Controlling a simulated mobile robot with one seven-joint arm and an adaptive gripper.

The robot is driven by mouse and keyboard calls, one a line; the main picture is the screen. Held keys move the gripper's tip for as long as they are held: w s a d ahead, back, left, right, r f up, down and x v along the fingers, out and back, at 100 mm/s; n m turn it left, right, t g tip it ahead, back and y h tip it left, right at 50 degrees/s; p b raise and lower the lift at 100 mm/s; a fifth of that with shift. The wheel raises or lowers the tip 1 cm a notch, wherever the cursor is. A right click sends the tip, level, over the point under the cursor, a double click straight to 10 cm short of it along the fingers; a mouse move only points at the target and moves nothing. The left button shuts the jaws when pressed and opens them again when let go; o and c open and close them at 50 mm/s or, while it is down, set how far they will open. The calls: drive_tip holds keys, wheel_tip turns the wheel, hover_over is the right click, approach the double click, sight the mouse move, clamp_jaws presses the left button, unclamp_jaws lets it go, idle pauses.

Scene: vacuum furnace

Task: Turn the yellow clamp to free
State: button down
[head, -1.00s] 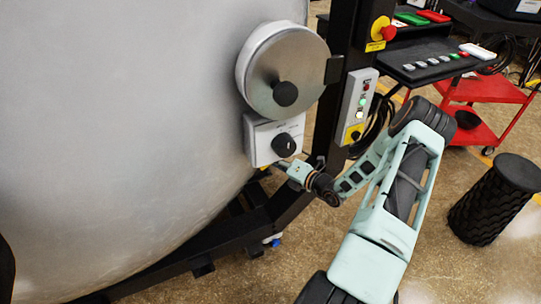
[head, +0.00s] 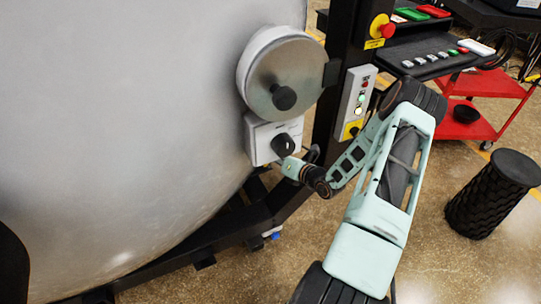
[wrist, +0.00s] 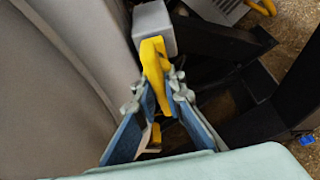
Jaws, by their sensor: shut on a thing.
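The yellow clamp (wrist: 155,62) shows in the wrist view as a yellow bar running down from a grey block (wrist: 153,25) beside the grey furnace wall. My gripper (wrist: 156,88) is shut on the clamp, with one blue-padded finger on each side. A second yellow piece shows lower down between the fingers. In the head view, my gripper (head: 288,165) is at the lower right of the white box with the black knob, and the clamp cannot be made out there.
The large grey furnace body (head: 120,120) fills the left, with a round metal cover (head: 285,75) and a white knob box (head: 262,142). A black post and a button panel (head: 356,102) stand close to my arm. A red cart (head: 470,122) and black stool (head: 492,195) are at the right.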

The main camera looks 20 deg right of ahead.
drive_tip(key=c, duration=2)
unclamp_jaws()
drive_tip(key=v, duration=1.2)
